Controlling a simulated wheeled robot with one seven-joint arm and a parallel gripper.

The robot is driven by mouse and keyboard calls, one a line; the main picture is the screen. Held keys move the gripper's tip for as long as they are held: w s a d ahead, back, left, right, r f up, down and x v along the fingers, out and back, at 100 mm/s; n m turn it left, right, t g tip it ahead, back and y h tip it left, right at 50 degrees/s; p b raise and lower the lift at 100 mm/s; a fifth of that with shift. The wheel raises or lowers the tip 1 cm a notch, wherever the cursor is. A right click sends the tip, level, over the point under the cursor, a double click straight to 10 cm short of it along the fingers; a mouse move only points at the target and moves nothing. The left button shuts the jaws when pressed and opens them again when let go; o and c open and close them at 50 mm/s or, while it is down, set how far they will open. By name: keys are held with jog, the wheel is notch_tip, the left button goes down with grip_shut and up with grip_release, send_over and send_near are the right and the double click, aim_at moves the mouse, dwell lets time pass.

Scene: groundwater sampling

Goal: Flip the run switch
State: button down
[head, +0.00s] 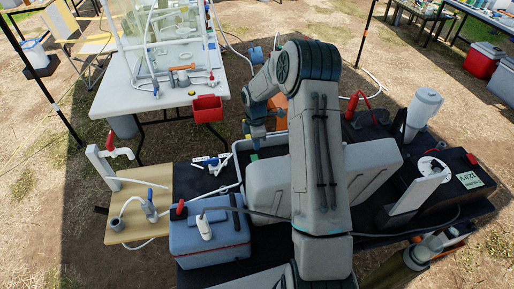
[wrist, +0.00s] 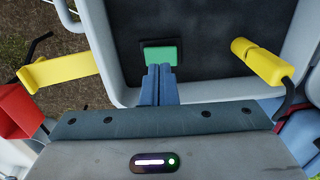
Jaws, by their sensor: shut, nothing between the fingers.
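A green rectangular piece in a dark surround (wrist: 161,55), which looks like the run switch, sits on a black panel (wrist: 205,30) inside a pale grey rim in the wrist view. My gripper (wrist: 160,70) is shut and empty. Its two blue fingers are together, with their tips at the lower edge of the green piece. I cannot tell whether they touch it. In the head view my gripper (head: 256,143) points down by the grey-blue case behind my arm.
In the wrist view, a yellow cylinder (wrist: 262,60) is on the right and a yellow strip (wrist: 60,70) on the left. In the head view, a blue cooler (head: 210,238) stands in front left, and a red bin (head: 208,108) hangs at the white table.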

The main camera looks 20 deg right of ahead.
notch_tip(320, 180, up, 9)
jog(key=b, duration=0.1)
jog(key=shift+w, duration=0.25)
jog(key=shift+a+r, duration=0.15)
